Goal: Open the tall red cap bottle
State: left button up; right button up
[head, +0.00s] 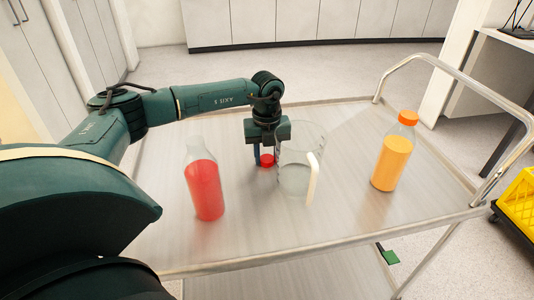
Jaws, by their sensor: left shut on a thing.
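A tall clear bottle of red juice (204,188) stands upright on the metal cart, left of the middle, and no cap shows on its neck. A red cap (267,160) is at my left gripper (265,158), low over the cart top behind the bottle. My left gripper points down and is shut on the red cap. Whether the cap touches the cart surface I cannot tell. My right gripper is not in view.
A clear pitcher (293,178) with a pale handle stands just right of my left gripper. An orange juice bottle (392,155) with an orange cap stands farther right. The cart's front (330,235) is clear. A metal rail (433,60) bounds the right end.

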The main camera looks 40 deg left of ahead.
aim_at(267, 159)
pick_arm(q)
jog(key=o, duration=1.1)
notch_tip(267, 159, up, 12)
jog(key=shift+r, duration=0.1)
